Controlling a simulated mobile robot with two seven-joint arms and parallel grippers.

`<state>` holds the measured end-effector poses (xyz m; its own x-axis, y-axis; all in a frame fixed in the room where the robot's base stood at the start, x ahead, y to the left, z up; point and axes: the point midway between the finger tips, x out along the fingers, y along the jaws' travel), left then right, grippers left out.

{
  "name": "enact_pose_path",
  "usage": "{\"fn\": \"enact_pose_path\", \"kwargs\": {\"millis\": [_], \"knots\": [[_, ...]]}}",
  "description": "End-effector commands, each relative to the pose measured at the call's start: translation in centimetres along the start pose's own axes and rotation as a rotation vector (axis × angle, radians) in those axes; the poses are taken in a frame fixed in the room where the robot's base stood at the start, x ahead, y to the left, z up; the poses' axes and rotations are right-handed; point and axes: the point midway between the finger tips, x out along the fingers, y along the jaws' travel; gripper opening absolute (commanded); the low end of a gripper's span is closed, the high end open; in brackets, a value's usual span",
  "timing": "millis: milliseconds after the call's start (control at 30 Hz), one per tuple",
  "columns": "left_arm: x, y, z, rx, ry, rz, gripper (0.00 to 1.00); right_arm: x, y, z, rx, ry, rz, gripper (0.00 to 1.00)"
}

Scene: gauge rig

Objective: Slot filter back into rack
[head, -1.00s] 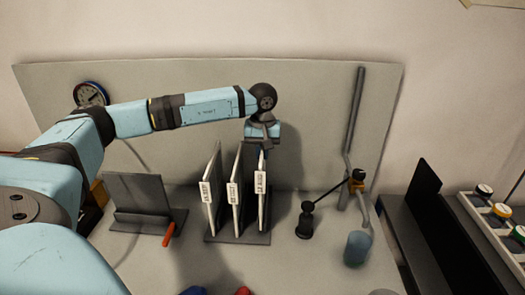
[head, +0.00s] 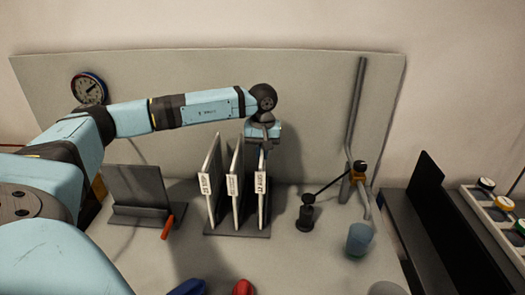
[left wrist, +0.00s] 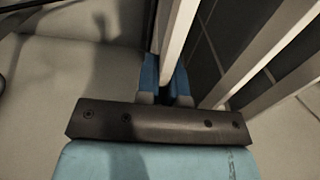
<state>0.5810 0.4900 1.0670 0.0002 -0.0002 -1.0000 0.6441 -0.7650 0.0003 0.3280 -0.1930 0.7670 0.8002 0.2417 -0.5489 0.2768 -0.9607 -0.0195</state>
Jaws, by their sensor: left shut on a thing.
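A thin white-edged filter (head: 262,207) with a white label stands upright at the right end of the dark rack (head: 222,233). My left gripper (head: 264,151) is above it, shut on its top edge. In the left wrist view, the blue fingers (left wrist: 166,85) close on the pale frame of this held filter (left wrist: 176,35). Two similar filters, the left one (head: 211,180) and the middle one (head: 236,185), stand in the rack to its left. I cannot tell whether the held filter's lower edge touches the rack's base. My right gripper is not in view.
A dark stand (head: 140,190) with a red-orange handle (head: 168,227) is left of the rack. A black-based lever (head: 306,213), a blue-grey cup (head: 359,239) and a grey pipe (head: 354,110) are to the right. Blue (head: 188,287) and red (head: 243,287) objects lie at the front edge.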

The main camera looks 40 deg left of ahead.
Motion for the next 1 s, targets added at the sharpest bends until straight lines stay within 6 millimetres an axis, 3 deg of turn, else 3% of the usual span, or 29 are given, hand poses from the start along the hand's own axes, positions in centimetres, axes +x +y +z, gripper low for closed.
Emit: {"fn": "enact_pose_path", "kwargs": {"millis": [433,467,567,933,1000], "knots": [[1.4,0.0,0.0,0.0,0.0,0.0,0.0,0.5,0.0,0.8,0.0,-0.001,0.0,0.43],[1.3,0.0,0.0,0.0,0.0,0.0,0.15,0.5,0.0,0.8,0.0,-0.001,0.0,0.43],[1.3,0.0,0.0,0.0,0.0,0.0,0.38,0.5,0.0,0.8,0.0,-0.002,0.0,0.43],[1.3,0.0,0.0,0.0,0.0,0.0,0.38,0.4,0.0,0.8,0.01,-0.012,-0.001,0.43],[1.3,0.0,0.0,0.0,0.0,0.0,0.38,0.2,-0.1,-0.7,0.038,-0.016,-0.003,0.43]]}}
